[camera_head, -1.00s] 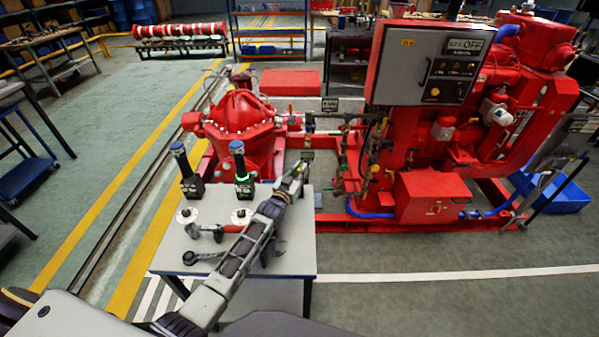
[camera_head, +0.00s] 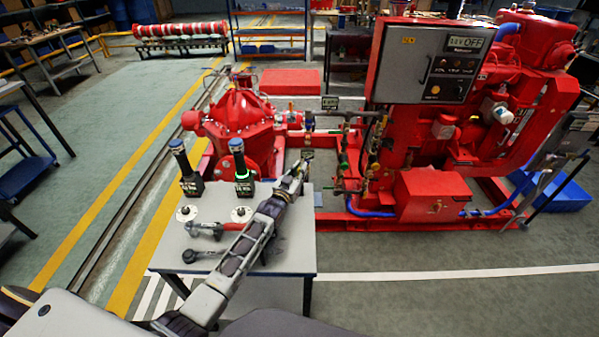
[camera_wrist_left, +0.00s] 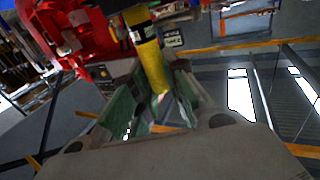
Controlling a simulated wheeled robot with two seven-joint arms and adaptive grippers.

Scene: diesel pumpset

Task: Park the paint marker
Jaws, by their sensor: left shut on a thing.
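The paint marker (camera_wrist_left: 152,62), a yellow cylinder with a dark band and a white section near its top, stands tilted between the green-padded fingers of my left gripper (camera_wrist_left: 158,108) in the left wrist view. The gripper is shut on it. In the head view my left gripper (camera_head: 298,172) is small, above the far right corner of the table, in front of the red pump set. The marker is too small there to make out clearly. I cannot identify a parking place for it. My right gripper is not in view.
The white table (camera_head: 295,262) carries two dark upright devices with blue tops (camera_head: 180,165), two white discs (camera_head: 241,214) and wrench-like tools (camera_head: 205,230). My left arm crosses above its right side. The red pump (camera_head: 240,120) and engine with control panel (camera_head: 425,65) stand behind.

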